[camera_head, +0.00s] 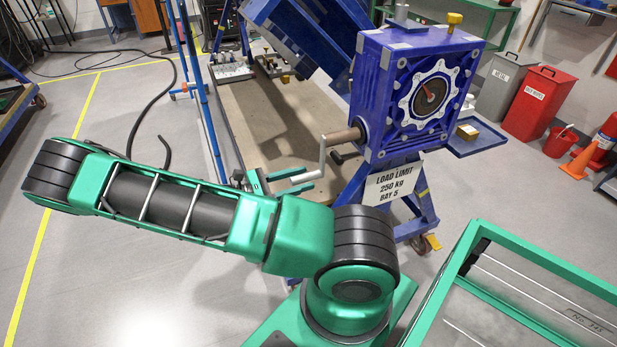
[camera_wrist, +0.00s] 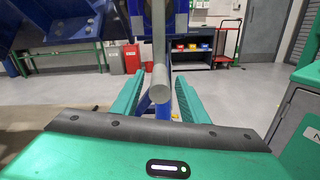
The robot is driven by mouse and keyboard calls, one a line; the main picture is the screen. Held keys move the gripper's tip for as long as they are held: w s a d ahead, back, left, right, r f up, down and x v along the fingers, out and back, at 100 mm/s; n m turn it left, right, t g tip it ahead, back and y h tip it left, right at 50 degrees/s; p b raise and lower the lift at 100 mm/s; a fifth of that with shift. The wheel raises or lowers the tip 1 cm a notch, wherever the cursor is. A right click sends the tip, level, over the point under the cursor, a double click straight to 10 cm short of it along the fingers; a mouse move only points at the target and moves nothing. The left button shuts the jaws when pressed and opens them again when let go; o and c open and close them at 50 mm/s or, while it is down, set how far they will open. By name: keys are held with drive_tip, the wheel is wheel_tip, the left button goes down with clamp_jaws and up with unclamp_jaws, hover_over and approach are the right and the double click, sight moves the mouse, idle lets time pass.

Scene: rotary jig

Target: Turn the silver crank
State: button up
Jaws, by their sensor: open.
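The silver crank (camera_head: 322,157) hangs down from a brown shaft on the left side of the blue gear housing (camera_head: 375,95). Its grip (camera_head: 305,177) sticks out toward my arm. My gripper (camera_head: 292,181) is open at the crank's lower end. In the wrist view, the crank's grey grip (camera_wrist: 160,84) points its round end at the camera. It lies between the two green fingers of my gripper (camera_wrist: 161,92), with a visible gap on each side. The crank arm rises above it. Whether a finger touches the grip farther in cannot be seen.
A load-limit sign (camera_head: 391,183) hangs on the blue stand below the housing. A small blue tray (camera_head: 480,138) juts out on its right. A blue post (camera_head: 203,110) stands left of my gripper. A green-framed cart (camera_head: 470,250) is at the lower right.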

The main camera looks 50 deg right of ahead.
drive_tip(key=v, duration=0.6)
idle(0.7)
drive_tip(key=s+a+r+m+t+y, duration=0.2)
drive_tip(key=s+r+m+t+y, duration=0.2)
drive_tip(key=s+r+m+y, duration=0.4)
drive_tip(key=s+a+r+m+t+y, duration=0.3)
drive_tip(key=s+r+m+t+y, duration=0.1)
drive_tip(key=s+r+m+y, duration=0.4)
drive_tip(key=shift+s+r+m, duration=0.4)
drive_tip(key=shift+s+r, duration=0.65)
drive_tip(key=shift+r, duration=1)
